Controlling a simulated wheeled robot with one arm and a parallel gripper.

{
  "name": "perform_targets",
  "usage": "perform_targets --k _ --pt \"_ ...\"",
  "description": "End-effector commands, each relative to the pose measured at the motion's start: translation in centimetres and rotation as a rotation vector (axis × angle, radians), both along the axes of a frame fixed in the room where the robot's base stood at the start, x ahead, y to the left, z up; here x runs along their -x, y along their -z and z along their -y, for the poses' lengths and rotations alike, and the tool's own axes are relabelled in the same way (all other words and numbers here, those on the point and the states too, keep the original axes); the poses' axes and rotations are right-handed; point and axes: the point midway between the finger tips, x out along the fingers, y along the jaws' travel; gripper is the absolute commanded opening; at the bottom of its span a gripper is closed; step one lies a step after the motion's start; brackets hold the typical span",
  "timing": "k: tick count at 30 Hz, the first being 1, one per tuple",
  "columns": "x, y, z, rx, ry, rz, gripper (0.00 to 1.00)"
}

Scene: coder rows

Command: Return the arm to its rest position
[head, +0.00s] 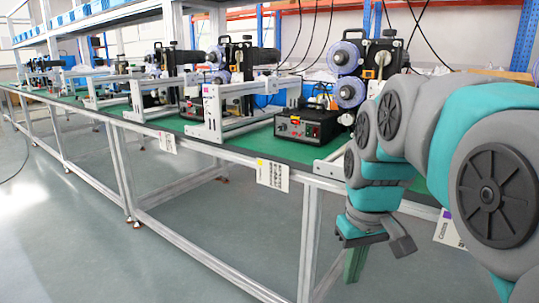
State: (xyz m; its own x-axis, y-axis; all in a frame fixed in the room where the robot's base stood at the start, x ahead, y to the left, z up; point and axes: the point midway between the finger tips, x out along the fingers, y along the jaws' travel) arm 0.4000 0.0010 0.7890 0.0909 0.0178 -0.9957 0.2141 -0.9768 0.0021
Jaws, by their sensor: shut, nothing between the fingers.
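My arm, grey and teal, fills the right side of the head view and is bent with its end hanging down. My gripper (354,264) is at the low end of the arm, in front of the workbench's front edge. Its fingers point downward, close together, and I see nothing held between them. The long workbench (232,153) with a green top runs from the right toward the far left behind my arm. Part of the bench on the right is hidden by my arm.
Several coder machines (355,75) with blue-rimmed reels stand along the bench. A black control box (300,128) sits near its front edge. Metal legs (308,240) and rails support the bench. The grey floor (70,235) at lower left is clear.

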Motion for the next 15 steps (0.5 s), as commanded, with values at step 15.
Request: perform_targets --k 15 --pt "18.3 12.5 0.1 0.020 0.192 -0.224 0.00"
